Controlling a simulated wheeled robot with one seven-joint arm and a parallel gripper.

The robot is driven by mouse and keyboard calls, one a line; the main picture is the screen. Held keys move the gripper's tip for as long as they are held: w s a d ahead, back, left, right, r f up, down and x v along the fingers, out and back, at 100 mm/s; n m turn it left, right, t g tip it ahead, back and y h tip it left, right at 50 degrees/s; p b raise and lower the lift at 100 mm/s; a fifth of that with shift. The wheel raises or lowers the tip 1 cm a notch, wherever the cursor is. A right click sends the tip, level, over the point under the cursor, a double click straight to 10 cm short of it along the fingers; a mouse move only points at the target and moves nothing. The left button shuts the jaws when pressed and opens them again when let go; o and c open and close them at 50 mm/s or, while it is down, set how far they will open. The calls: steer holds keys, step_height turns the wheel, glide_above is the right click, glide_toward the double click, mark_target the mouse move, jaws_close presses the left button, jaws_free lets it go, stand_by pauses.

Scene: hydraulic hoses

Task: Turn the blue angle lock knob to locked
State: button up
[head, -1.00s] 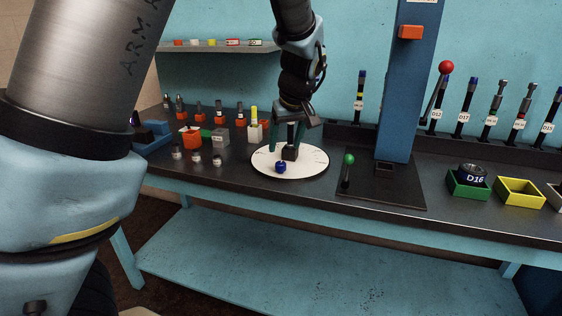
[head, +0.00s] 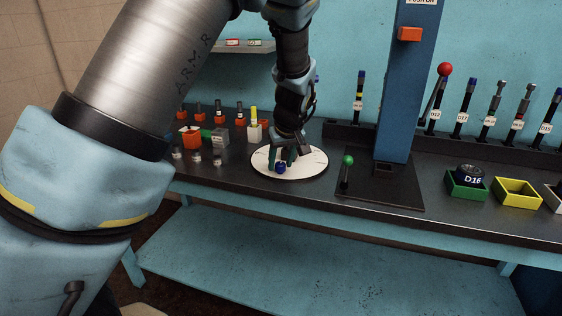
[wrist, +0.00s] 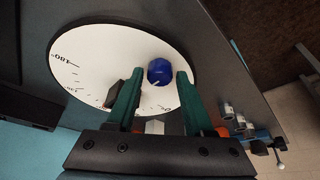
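The blue angle lock knob (head: 280,168) sits on the white round dial plate (head: 312,166) on the bench. In the wrist view the knob (wrist: 160,71) is a faceted blue knob with a pale pointer line, on the dial (wrist: 90,45) with printed degree marks. My gripper (head: 284,160) points down over the dial, just behind the knob. In the wrist view its two green fingers (wrist: 155,85) are spread apart. The knob shows between and just beyond the fingertips, with no clear contact. A dark block (wrist: 113,94) on the dial is partly hidden behind the left finger.
A green-knobbed lever (head: 348,161) stands on a dark plate right of the dial, before a blue column (head: 400,100). Green and yellow bins (head: 517,192) are at right. The bench front is mostly clear.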

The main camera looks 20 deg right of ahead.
jaws_close()
steer(key=shift+m, duration=0.3)
steer(key=m+b, duration=0.1)
steer(key=m+h+b, duration=0.1)
steer(key=m, duration=0.1)
steer(key=shift+a+f+h, duration=0.1)
steer(key=shift+a+h, duration=0.05)
steer(key=shift+h, duration=0.15)
steer(key=m, duration=0.2)
steer(key=m+g+h, duration=0.1)
steer(key=m, duration=0.2)
steer(key=shift+w+a+g, duration=0.1)
steer(key=shift+w+g, duration=0.05)
steer(key=shift+g, duration=0.15)
steer(key=m+p, duration=0.1)
steer(key=m+g+p, duration=0.1)
steer(key=m, duration=0.1)
steer(key=m+h+p, duration=0.1)
steer(key=m+p, duration=0.1)
steer(key=shift+r+g, duration=0.3)
steer(key=shift+g, duration=0.1)
steer(key=shift+w+f+m+g+p, duration=0.1)
steer(key=shift+m+g+p, duration=0.3)
steer(key=shift+m+p, duration=0.55)
steer(key=shift+w+f+m+g+p, duration=0.1)
steer(key=shift+m+g+p, duration=0.4)
steer(key=shift+m, duration=0.75)
steer(key=shift+s, duration=0.1)
steer(key=shift+o, duration=1.6)
jaws_free()
